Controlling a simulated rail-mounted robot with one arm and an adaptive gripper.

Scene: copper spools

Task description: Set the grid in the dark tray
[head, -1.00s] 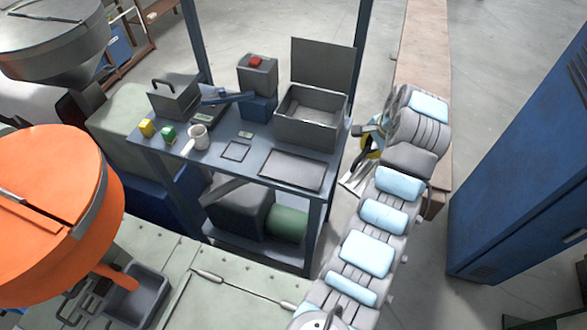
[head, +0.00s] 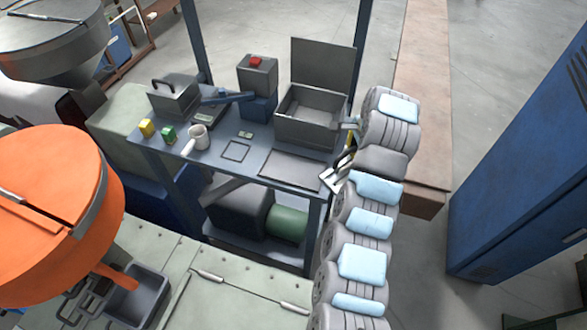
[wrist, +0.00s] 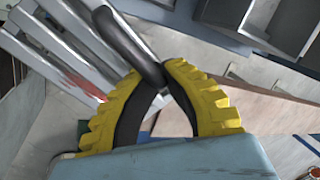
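The grid is a set of pale metal bars with a dark looped handle; it fills the upper left of the wrist view (wrist: 62,50) and shows as a small piece beside the bench's right edge in the head view (head: 336,180). My gripper (wrist: 152,80) has its yellow ribbed fingers closed around the handle. In the head view my gripper (head: 347,157) is mostly hidden behind my arm. A shallow dark tray (head: 290,169) lies flat and empty on the bench's front right, just left of the grid.
The blue bench (head: 215,170) also bears a deep grey box with a raised lid (head: 305,128), a white mug (head: 198,136), yellow and green blocks and a red-buttoned box (head: 257,72). A small dark tray (head: 138,297) sits under the orange hopper. A blue cabinet (head: 520,160) stands at right.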

